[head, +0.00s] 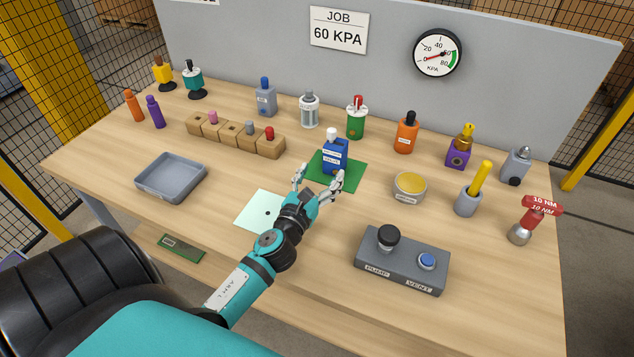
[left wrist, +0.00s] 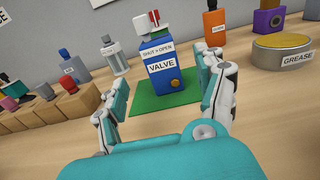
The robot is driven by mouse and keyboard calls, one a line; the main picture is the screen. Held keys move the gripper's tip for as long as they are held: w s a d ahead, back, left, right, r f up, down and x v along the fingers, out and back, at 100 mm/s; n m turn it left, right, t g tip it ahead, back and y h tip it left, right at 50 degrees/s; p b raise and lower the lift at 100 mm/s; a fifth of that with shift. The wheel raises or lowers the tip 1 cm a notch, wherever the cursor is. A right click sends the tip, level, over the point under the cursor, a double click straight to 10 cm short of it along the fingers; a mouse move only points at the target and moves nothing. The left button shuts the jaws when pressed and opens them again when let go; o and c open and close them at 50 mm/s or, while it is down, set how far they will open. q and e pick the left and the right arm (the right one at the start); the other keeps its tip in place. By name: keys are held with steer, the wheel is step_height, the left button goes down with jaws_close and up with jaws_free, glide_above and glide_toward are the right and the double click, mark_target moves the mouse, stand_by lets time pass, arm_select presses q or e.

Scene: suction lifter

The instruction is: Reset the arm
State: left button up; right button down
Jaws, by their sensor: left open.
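My left gripper (head: 319,178) is open and empty, its arm reaching from the lower left over the table. It points at a blue valve block (head: 335,157) with a white top, standing upright on a green mat (head: 352,180). In the left wrist view the valve block (left wrist: 161,72), labelled VALVE and SHUT, OPEN, stands beyond and between the spread fingers (left wrist: 163,92), apart from them. The pump and vent box (head: 401,265), with a black knob and a blue button, is at the front right. My right gripper is not in view.
A pale sheet (head: 263,212) lies under the left wrist; a grey tray (head: 171,179) is to its left. A grease tin (head: 409,188) and a grey cup with a yellow stick (head: 468,200) stand right. Bottles line the back below a gauge (head: 437,53). The front middle is clear.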

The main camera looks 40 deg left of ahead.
arm_select(q)
steer(key=shift+v, duration=0.9)
